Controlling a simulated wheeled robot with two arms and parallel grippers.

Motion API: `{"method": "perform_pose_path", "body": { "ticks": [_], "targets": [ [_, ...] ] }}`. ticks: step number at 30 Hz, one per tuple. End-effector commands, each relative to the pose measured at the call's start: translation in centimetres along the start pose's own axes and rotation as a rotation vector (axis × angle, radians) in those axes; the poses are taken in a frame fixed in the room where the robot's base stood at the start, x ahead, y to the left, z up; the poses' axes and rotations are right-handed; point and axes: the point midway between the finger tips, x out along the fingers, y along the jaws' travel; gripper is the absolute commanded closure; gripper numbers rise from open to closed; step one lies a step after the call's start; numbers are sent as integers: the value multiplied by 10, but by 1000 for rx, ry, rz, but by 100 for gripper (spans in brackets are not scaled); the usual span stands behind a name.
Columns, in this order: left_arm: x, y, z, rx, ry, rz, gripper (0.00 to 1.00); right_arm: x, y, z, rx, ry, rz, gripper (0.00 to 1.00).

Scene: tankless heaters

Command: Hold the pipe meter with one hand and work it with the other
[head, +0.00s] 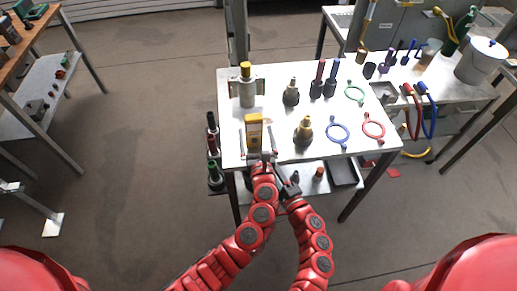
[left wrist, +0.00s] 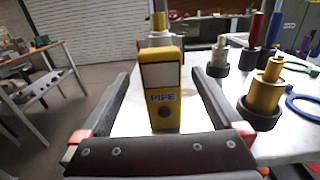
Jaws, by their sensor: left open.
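The pipe meter (head: 254,133) is a yellow upright block with a pale screen, standing near the front left of the white table. In the left wrist view the pipe meter (left wrist: 161,90) shows the word PIPE and a dark round button. My left gripper (head: 256,131) is open, with one finger on each side of the meter and visible gaps between. In the left wrist view the left gripper (left wrist: 165,80) has both dark fingers pointing forward around it. My right gripper (head: 287,187) is at the table's front edge, right of the left wrist; its jaws are unclear.
A yellow-capped cylinder (head: 247,90) stands behind the meter. A brass-coloured fitting (head: 303,131) stands to its right, with a blue ring tool (head: 338,130) and a red ring tool (head: 373,126) beyond. A lower shelf holds a dark tray (head: 343,172).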

Motion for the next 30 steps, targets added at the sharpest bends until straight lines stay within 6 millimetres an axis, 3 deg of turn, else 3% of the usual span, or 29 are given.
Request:
{"method": "perform_pose_path", "body": {
  "ticks": [6, 12, 26, 30],
  "targets": [
    [49, 0, 1, 1, -1, 3, 0, 0, 0, 0, 0, 0, 0, 50],
    [75, -1, 0, 0, -1, -1, 0, 0, 0, 0, 0, 0, 0, 50],
    [86, 0, -1, 1, 1, -1, 0, 0, 0, 0, 0, 0, 0, 50],
    [86, 0, -1, 1, 1, -1, 23, 0, 0, 0, 0, 0, 0, 50]
  ]
}}
